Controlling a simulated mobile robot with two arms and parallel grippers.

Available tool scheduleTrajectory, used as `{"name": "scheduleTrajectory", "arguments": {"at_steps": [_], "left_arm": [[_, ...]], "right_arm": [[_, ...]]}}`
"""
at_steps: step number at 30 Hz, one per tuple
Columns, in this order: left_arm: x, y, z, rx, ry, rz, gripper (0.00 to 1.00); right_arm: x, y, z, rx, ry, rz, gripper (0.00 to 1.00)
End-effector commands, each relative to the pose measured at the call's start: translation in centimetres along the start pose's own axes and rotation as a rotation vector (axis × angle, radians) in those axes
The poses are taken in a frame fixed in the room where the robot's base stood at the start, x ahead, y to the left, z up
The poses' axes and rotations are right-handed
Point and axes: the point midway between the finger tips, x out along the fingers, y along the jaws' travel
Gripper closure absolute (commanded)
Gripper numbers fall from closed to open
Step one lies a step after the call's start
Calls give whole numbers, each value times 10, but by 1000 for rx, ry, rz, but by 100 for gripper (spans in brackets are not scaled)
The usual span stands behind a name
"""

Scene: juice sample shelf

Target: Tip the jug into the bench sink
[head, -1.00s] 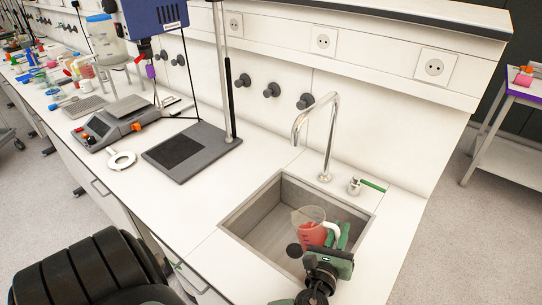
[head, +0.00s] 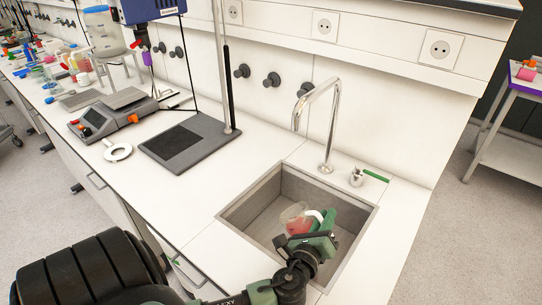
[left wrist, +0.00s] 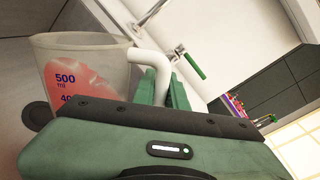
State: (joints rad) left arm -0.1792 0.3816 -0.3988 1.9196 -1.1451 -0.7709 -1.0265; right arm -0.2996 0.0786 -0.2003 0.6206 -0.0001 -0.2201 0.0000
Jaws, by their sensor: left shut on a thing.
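The jug (head: 295,219) is a clear beaker-like vessel with a white handle and red liquid inside. It is over the basin of the bench sink (head: 252,207), tilted, its mouth leaning left. In the left wrist view the jug (left wrist: 88,62) shows purple volume marks, and the red liquid lies slanted in it, higher on the side away from the handle. My left gripper (head: 319,226) is shut on the jug's handle (left wrist: 154,66). The gripper hides part of the jug's lower side. I cannot see liquid leaving the jug. My right gripper is not in view.
A curved metal tap (head: 328,125) stands behind the sink, with a green-levered valve (head: 366,177) to its right. A stand with a dark base (head: 188,143) and a hotplate device (head: 110,118) are to the left. The bench between stand and sink is clear.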

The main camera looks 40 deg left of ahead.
Motion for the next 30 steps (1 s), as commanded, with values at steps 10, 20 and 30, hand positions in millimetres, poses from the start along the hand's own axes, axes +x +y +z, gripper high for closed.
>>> {"name": "scheduleTrajectory", "arguments": {"at_steps": [10, 20, 30], "left_arm": [[1, 4, 7, -85, 9, -2, 100], [1, 7, 11, -157, 19, -3, 100], [2, 8, 14, -205, 26, -3, 100]], "right_arm": [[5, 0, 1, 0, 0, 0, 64], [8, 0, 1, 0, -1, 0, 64], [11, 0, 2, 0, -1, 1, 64]]}}
